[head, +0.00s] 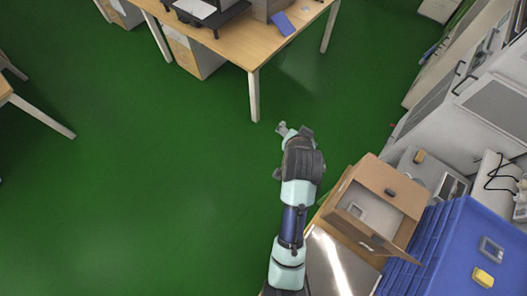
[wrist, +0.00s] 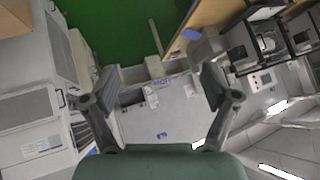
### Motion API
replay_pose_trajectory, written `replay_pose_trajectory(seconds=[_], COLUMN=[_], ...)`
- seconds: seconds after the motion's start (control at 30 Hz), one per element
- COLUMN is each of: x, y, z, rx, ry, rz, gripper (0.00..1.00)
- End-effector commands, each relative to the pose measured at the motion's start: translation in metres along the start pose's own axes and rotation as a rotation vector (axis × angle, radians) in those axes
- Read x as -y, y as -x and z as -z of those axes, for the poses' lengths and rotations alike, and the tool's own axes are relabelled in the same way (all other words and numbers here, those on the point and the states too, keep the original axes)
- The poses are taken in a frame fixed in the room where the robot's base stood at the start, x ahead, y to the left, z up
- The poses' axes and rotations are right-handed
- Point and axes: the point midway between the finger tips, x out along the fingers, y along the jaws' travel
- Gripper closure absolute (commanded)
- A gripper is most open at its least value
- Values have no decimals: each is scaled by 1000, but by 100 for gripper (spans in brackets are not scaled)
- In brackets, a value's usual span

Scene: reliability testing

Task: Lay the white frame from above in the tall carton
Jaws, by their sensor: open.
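The tall carton (head: 390,180) is brown cardboard and stands open at the right in the head view, with flaps spread. A small pale, frame-like piece (head: 357,210) shows inside it; it may be the white frame, but it is too small to be sure. My gripper (head: 281,128) is apart from the carton, up and to its left in the picture, over the green floor. In the wrist view my gripper (wrist: 158,92) has its two fingers spread wide, with nothing held between them.
A blue crate (head: 450,225) right of the carton holds a grey device (head: 491,250) and a yellow item (head: 483,277). A wooden desk (head: 240,45) stands at the top. Grey cabinets and equipment line the right side.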

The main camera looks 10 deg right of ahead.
Motion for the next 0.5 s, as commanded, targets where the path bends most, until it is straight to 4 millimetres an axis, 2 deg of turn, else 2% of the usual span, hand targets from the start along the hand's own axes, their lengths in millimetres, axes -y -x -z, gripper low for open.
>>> replay_pose_trajectory(seconds=[0.03, 0.1, 0.2, 0.23, 0.33, 0.4, 0.5], x=[30, 58, 82, 86, 93, 94, 94], y=[37, 88, 147, 161, 189, 197, 198], z=[-10, -21, -35, -38, -44, -45, -45], rx=[-48, -114, -194, -213, -255, -267, -269], ry=[116, 266, 423, 457, 527, 544, 546], rz=[63, 133, 205, 221, 250, 257, 257], gripper=[13, 13, 13, 13, 13, 13, 13])
